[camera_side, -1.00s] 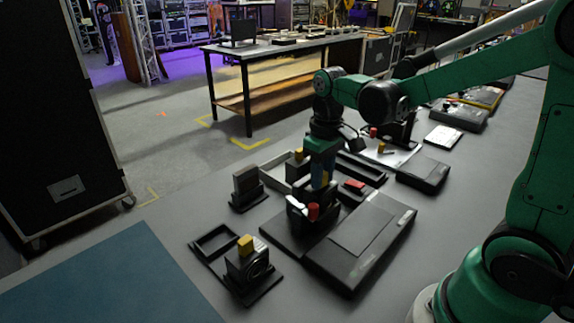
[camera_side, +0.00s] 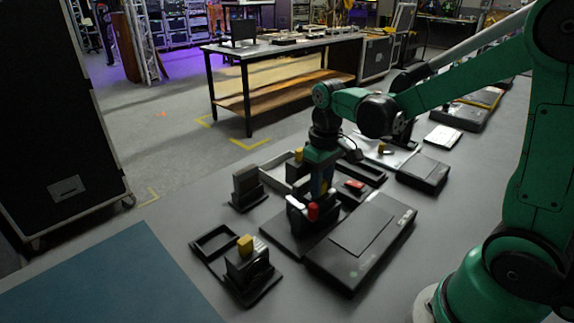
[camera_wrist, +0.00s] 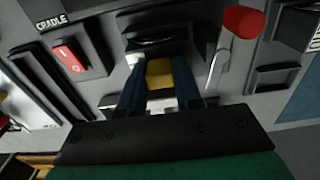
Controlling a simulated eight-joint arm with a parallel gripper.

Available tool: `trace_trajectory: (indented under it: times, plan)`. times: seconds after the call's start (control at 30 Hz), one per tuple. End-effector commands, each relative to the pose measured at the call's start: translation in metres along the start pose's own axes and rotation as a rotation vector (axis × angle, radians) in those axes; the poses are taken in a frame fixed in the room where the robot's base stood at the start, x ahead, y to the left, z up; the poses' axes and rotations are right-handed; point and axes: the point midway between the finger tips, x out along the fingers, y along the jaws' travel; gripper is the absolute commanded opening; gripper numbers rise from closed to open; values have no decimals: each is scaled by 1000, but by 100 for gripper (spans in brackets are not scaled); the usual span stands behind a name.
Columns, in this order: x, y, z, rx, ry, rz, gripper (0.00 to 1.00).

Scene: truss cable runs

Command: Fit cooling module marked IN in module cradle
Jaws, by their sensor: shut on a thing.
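My gripper (camera_side: 321,190) points down over the dark base of the module cradle (camera_side: 272,238), in the middle of the bench. In the wrist view, its two blue fingers (camera_wrist: 161,88) are shut on the yellow grip (camera_wrist: 160,73) of a dark cooling module (camera_wrist: 158,44). A second module with a yellow grip (camera_side: 246,244) stands at the front left. I cannot read an IN mark.
A red switch (camera_side: 354,184) lies right of the cradle. A flat dark box (camera_side: 372,240) is close in front. An empty frame (camera_side: 214,241) and an upright dark block (camera_side: 246,186) stand to the left. A blue mat (camera_side: 110,280) covers the left front.

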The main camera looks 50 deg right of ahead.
Motion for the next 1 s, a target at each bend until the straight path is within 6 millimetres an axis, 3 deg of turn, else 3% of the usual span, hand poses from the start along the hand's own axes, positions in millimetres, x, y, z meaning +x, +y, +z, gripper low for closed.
trace_trajectory:
  times: [0.43, 0.47, 0.57, 0.77, 0.8, 0.87, 1.0]
  plan:
    - [4, 0, 0, 0, 0, 0, 0]
    - [4, 0, 0, 0, 0, 0, 37]
    - [4, 0, 0, 0, 0, 0, 65]
    - [4, 0, 0, 0, 0, 0, 65]
    - [4, 0, 0, 0, 0, 0, 68]
    - [4, 0, 0, 0, 0, 0, 85]
    - [4, 0, 0, 0, 0, 0, 86]
